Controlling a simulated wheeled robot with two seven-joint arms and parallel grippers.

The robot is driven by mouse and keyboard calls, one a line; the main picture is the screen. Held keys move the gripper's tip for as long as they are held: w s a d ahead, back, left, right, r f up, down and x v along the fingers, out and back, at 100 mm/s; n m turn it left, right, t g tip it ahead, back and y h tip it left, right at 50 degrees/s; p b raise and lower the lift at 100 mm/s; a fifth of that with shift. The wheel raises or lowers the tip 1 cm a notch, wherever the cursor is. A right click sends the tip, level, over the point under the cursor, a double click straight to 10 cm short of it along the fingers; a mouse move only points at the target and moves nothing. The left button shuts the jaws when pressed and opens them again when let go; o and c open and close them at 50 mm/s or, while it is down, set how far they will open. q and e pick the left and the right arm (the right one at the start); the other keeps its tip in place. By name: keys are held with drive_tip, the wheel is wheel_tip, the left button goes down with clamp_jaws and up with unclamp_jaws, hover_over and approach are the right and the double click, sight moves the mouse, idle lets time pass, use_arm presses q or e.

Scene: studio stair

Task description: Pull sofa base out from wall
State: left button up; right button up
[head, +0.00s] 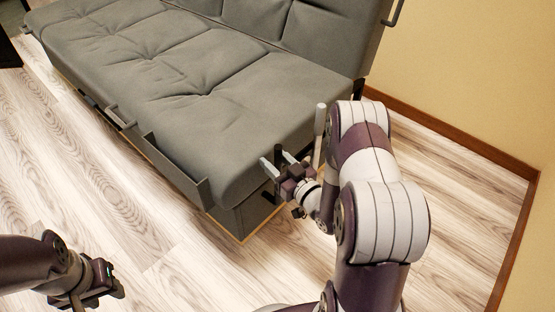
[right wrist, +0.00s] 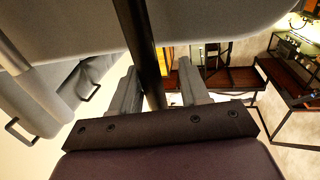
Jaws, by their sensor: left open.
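The grey sofa (head: 215,90) stands at the upper left in the head view, with its base (head: 243,215) below the seat cushion, edged in light wood at the floor. My right gripper (head: 274,161) is at the sofa's near right end. In the right wrist view its two fingers (right wrist: 158,90) are apart, with a dark upright bar (right wrist: 143,50) between them and a gap on at least one side. My left gripper (head: 98,286) is open and empty over the floor at the lower left, away from the sofa.
A yellow wall (head: 480,70) with a brown baseboard (head: 460,139) runs along the right. A dark rail (head: 172,165) runs along the sofa's front edge. The wooden floor (head: 110,200) before the sofa is clear. Dark-framed shelving (right wrist: 228,78) shows in the right wrist view.

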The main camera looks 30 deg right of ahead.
drive_tip(key=shift+d, duration=0.1)
drive_tip(key=shift+s+r, duration=0.1)
drive_tip(key=shift+s, duration=0.25)
drive_tip(key=p+v, duration=0.4)
drive_tip(key=v, duration=0.8)
drive_tip(key=shift+p, duration=0.4)
